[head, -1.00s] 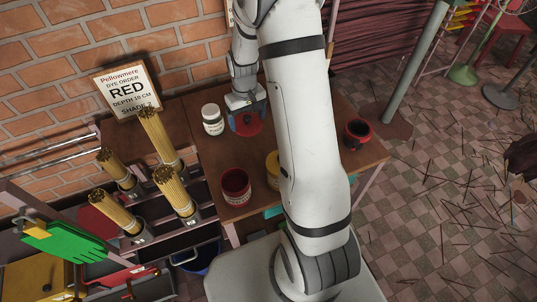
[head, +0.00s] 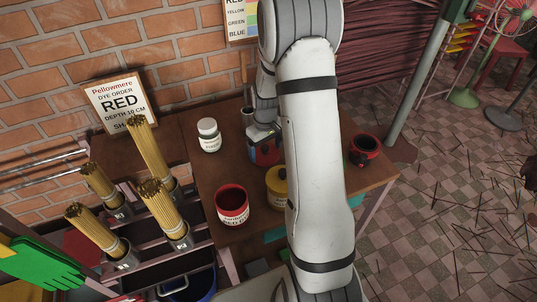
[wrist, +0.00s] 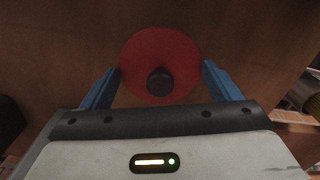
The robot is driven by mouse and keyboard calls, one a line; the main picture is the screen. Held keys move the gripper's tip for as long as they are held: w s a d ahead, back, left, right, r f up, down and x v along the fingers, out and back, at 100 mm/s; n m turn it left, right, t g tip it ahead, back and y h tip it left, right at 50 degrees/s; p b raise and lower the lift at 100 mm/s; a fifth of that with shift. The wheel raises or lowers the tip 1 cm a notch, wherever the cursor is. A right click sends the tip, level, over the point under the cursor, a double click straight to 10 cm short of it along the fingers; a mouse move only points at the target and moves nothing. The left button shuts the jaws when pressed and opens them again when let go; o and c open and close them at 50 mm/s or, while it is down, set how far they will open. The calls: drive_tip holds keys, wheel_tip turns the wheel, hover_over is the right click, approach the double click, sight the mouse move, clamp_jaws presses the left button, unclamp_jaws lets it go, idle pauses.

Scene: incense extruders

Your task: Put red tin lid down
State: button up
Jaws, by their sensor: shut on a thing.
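The red tin lid (wrist: 138,52) is a round red disc with a dark knob in the wrist view. My gripper (wrist: 160,70) has its blue fingers at opposite edges of the lid and is shut on it. In the head view the lid (head: 267,157) shows partly behind my arm, with my gripper (head: 263,143) at it, over the brown table (head: 222,165). I cannot tell whether the lid touches the table. An open red tin (head: 232,207) stands at the table's front left.
A yellow tin (head: 277,198) stands beside my arm, partly hidden. A white jar (head: 209,136) stands behind the red tin. A red and black pot (head: 364,151) is at the right. Bundled incense sticks (head: 150,155) stand left of the table. Some bare table lies between jar and red tin.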

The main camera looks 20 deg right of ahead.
sight(266, 154)
drive_tip(key=shift+f, duration=1.7)
drive_tip(key=shift+f, duration=0.2)
drive_tip(key=o, duration=0.9)
drive_tip(key=shift+c, duration=0.2)
drive_tip(key=shift+r, duration=0.2)
wheel_tip(266, 154, up, 12)
drive_tip(key=shift+f, duration=0.1)
drive_tip(key=s+a+r+m+t, duration=0.1)
drive_tip(key=s+a+r, duration=0.2)
drive_tip(key=s, duration=0.4)
drive_tip(key=s+a+r+m, duration=0.1)
drive_tip(key=s+a+r, duration=0.2)
drive_tip(key=s+r, duration=0.2)
drive_tip(key=s+a+r+m+t, duration=0.1)
drive_tip(key=s+a+r, duration=0.2)
drive_tip(key=s, duration=0.7)
drive_tip(key=shift+s+a+r+t, duration=0.2)
drive_tip(key=shift+r+t, duration=0.1)
drive_tip(key=shift+r, duration=0.65)
